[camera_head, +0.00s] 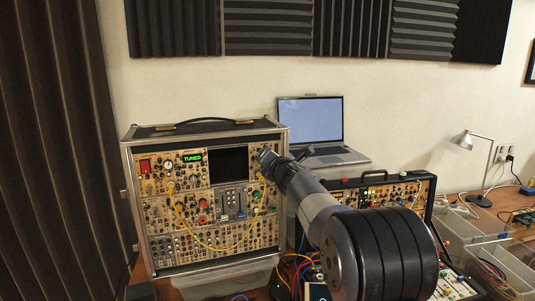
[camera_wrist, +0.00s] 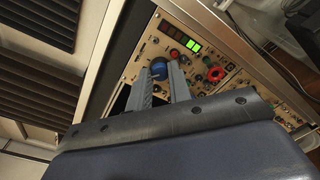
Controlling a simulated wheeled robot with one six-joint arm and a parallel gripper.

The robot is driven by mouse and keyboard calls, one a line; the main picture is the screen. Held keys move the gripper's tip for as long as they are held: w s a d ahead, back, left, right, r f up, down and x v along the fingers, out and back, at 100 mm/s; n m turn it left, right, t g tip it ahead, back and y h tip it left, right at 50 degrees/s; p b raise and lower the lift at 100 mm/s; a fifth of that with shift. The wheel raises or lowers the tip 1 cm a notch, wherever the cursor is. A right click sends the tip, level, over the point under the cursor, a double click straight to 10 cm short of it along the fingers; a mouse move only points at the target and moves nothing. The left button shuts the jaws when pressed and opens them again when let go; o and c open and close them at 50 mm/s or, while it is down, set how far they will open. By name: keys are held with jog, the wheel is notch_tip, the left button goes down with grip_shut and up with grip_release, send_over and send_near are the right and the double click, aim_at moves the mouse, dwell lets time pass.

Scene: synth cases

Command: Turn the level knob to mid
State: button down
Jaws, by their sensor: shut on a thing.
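The large synth case (camera_head: 208,262) stands upright with its front panel full of knobs and patch cables. My gripper (camera_head: 266,156) is at the upper right of that panel and hides what lies behind it. In the wrist view my gripper (camera_wrist: 166,72) has its two grey fingers around a blue knob (camera_wrist: 159,68), shut on it. I cannot read a label or a pointer mark on this knob. Close by it is a meter (camera_wrist: 182,38) with dark segments at one end and lit green ones (camera_wrist: 194,46) at the other.
A red knob (camera_wrist: 216,74) and several small knobs sit near the blue one. A yellow cable (camera_head: 205,245) hangs across the large case. An open laptop (camera_head: 311,121) stands behind, and a second synth case (camera_head: 415,190) is to the right, partly behind my arm.

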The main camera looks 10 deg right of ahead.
jog(key=m+p, duration=0.3)
jog(key=m, duration=0.6)
jog(key=shift+d+y+p, duration=0.1)
jog(key=shift+y+p, duration=0.2)
jog(key=shift+p, duration=0.05)
jog(key=shift+f, duration=0.1)
dwell(0.3)
jog(key=c, duration=1.3)
grip_release()
jog(key=shift+s, duration=0.1)
jog(key=s+d+b, duration=0.1)
jog(key=s+b, duration=0.1)
jog(key=s, duration=0.8)
jog(key=shift+s+d+r, duration=0.2)
jog(key=shift+d, duration=0.2)
